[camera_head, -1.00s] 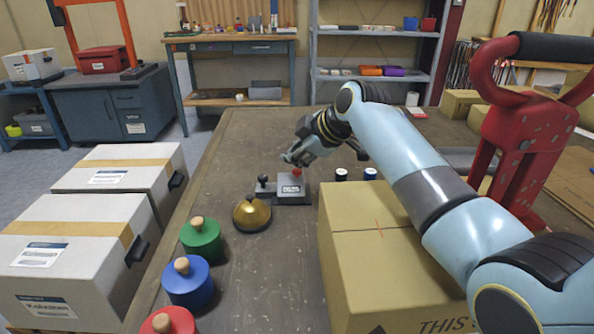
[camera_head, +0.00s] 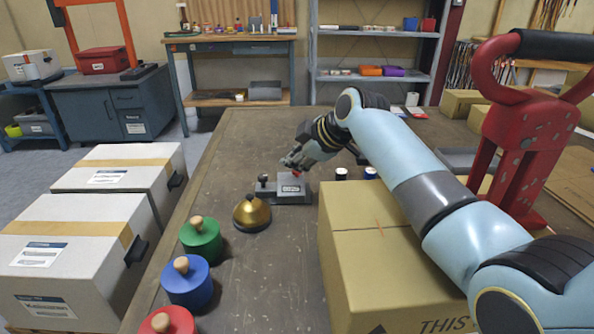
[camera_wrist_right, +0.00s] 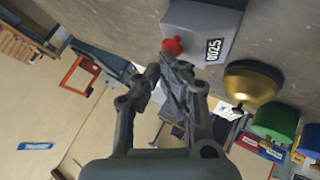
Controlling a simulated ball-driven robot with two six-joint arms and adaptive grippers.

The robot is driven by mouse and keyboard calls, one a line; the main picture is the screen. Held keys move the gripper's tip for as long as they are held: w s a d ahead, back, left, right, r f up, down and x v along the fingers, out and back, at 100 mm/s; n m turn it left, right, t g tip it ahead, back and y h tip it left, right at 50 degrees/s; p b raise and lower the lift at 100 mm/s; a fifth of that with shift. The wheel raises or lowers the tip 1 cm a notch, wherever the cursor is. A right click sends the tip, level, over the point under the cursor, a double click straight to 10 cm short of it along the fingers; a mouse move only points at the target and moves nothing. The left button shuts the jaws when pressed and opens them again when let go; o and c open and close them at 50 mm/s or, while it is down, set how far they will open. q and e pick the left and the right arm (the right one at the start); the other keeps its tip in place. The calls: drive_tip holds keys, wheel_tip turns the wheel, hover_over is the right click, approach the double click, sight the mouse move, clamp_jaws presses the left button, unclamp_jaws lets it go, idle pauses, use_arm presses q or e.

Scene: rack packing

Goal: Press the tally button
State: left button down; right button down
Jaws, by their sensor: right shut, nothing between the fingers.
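The tally counter is a grey box (camera_head: 291,190) on the table, with a small black knob (camera_head: 263,181) at its left. Its red button (camera_head: 297,174) shows just under my right gripper (camera_head: 289,163), which is shut and empty. In the right wrist view the red button (camera_wrist_right: 172,46) is right by the tips of my shut gripper (camera_wrist_right: 168,66); I cannot tell whether they touch. The counter's display (camera_wrist_right: 213,50) reads 0025 there. My left gripper is not in view.
A brass bell (camera_head: 251,213) stands in front of the counter, with green (camera_head: 201,240), blue (camera_head: 188,284) and red (camera_head: 168,321) knobbed cylinders nearer. A cardboard box (camera_head: 365,240) lies under my right arm. Two small white-and-dark items (camera_head: 341,174) stand right of the counter.

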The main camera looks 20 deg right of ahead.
sight(295, 172)
drive_tip(key=shift+f, duration=0.4)
drive_tip(key=shift+r, duration=0.15)
idle(0.4)
drive_tip(key=shift+r+p, duration=0.8)
wheel_tip(295, 172, up, 5)
drive_tip(key=p, duration=0.4)
drive_tip(key=shift+r+p, duration=0.1)
drive_tip(key=shift+p, duration=0.3)
